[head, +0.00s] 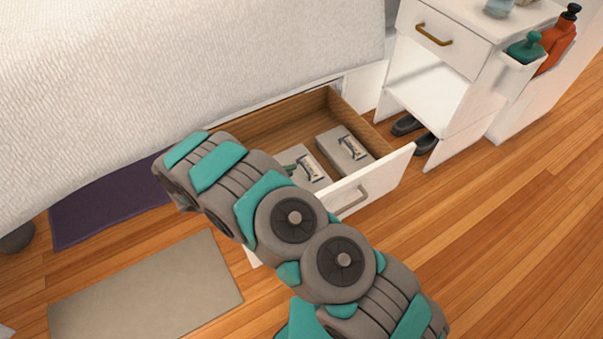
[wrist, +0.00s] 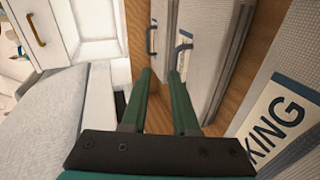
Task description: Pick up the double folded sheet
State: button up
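Two light grey folded packs lie in the open under-bed drawer. The farther pack (head: 345,152) has a small label too small to read; it seems to be the grey pack (wrist: 212,35) beyond my fingers in the wrist view. The nearer pack (head: 312,167) is partly hidden by my arm; the pack at the right of the wrist view (wrist: 306,76) carries a "KING" label. I cannot read "double" on either. My gripper (wrist: 160,72) is open, with two green fingers apart and wood showing between them. It seems empty, over the drawer.
The bed (head: 180,70) overhangs the drawer.

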aim_at(298, 175)
jog(key=shift+t, duration=0.4)
jog(key=shift+w+d+f+p, duration=0.2)
jog(key=shift+w+d+f, duration=0.35)
jog(key=shift+w+f, duration=0.3)
jog(key=shift+w+d+f+p, duration=0.2)
jog(key=shift+w+d+f, duration=0.35)
jog(key=shift+w+f, duration=0.3)
jog(key=shift+w+d+f+p, duration=0.2)
jog(key=shift+w+d+f, duration=0.35)
jog(key=shift+w+f, duration=0.3)
jog(key=shift+c, duration=0.2)
grip_shut()
